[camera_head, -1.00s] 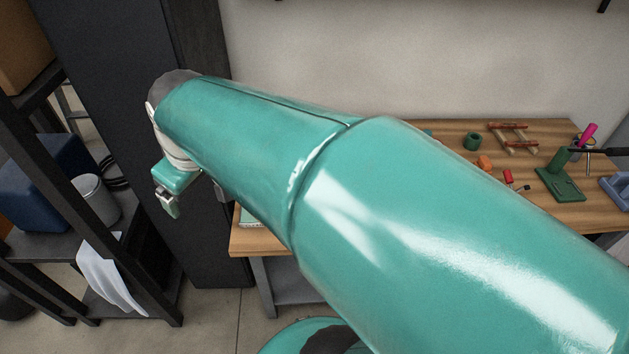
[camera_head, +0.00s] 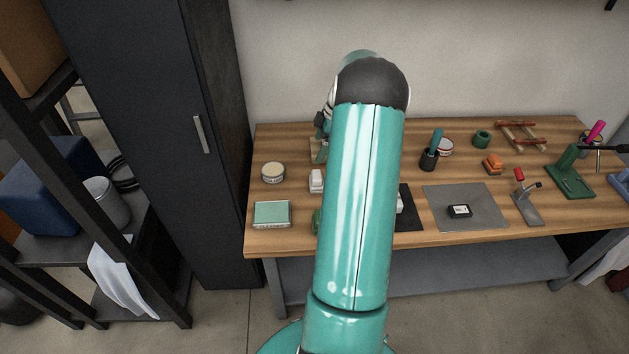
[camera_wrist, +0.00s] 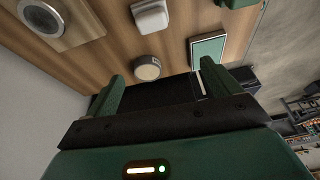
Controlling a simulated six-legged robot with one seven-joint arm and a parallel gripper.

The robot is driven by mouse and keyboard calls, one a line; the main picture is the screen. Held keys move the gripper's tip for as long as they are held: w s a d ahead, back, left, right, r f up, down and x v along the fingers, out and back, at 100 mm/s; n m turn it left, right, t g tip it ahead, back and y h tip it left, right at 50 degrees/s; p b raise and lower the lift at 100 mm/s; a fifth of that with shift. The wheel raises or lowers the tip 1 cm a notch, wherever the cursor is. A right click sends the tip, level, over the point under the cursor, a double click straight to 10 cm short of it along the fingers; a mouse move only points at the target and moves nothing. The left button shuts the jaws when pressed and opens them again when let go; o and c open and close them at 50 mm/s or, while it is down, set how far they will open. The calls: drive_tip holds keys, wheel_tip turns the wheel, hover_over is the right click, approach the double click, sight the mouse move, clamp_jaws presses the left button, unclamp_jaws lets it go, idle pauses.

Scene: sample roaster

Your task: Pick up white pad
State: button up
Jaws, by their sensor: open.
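A small white block (camera_head: 317,181), which looks like the white pad, lies on the wooden table just left of my arm. It also shows at the top of the wrist view (camera_wrist: 151,17). A second white item (camera_head: 400,203) on a dark mat is partly hidden by my arm, so I cannot tell its shape. My gripper (camera_wrist: 160,85) is open and empty, with its two green fingers spread apart. The white block lies beyond the fingertips, not touching them. In the head view my arm hides most of the gripper.
A round tin (camera_head: 273,173) and a pale green box (camera_head: 272,214) lie left of the block. A grey mat (camera_head: 479,190) with a small black item (camera_head: 459,211) is to the right. A dark cabinet (camera_head: 165,130) stands at the left. Tools crowd the right end.

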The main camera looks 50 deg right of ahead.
approach(319, 174)
drive_tip(key=x, duration=0.6)
drive_tip(key=shift+d+f, duration=0.2)
drive_tip(key=shift+f, duration=0.05)
drive_tip(key=shift+a+x, duration=0.15)
drive_tip(key=shift+x, duration=1.4)
drive_tip(key=shift+a+x, duration=0.1)
drive_tip(key=shift+x, duration=1.45)
drive_tip(key=shift+r, duration=0.15)
drive_tip(key=c, duration=1.1)
